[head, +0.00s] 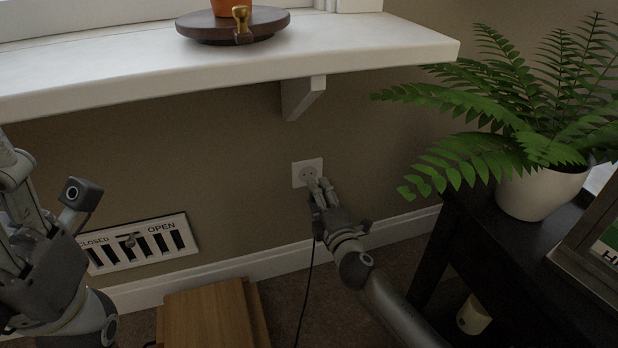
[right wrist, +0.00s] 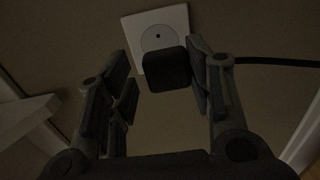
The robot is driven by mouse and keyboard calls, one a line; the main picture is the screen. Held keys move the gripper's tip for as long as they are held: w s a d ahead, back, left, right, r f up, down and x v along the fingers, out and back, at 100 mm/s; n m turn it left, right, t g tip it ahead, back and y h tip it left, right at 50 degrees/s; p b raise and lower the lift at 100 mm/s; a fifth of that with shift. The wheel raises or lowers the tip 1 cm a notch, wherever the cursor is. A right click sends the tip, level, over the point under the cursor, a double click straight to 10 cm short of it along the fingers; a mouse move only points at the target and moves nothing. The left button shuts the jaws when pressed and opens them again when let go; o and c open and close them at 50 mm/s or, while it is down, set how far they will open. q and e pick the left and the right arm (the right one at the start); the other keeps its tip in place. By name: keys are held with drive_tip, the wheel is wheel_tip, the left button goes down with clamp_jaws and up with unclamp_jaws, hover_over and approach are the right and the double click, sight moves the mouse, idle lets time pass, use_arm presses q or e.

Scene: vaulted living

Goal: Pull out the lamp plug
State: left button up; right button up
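The white wall socket (head: 299,172) is under the shelf in the head view and at the top of the right wrist view (right wrist: 176,22). The dark lamp plug (right wrist: 167,70) shows in front of its lower part; I cannot tell whether it is seated. My right gripper (head: 320,188) is at the socket. Its fingers (right wrist: 160,82) stand on either side of the plug, with a gap on the left and the right finger close beside it. The plug's black cord (right wrist: 275,62) runs right, and hangs to the floor (head: 307,290). My left gripper (head: 18,190) is at the left edge, partly cut off.
A white shelf (head: 380,45) with a bracket (head: 300,97) juts out above. A fern in a white pot (head: 540,192) stands on a dark table (head: 490,235) at right. A vent (head: 140,243) and a wooden box (head: 210,315) are at lower left.

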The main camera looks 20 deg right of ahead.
drive_tip(key=shift+o, duration=0.7)
drive_tip(key=shift+s, duration=0.1)
drive_tip(key=s, duration=1.1)
drive_tip(key=shift+s+d, duration=0.2)
drive_tip(key=shift+s, duration=0.2)
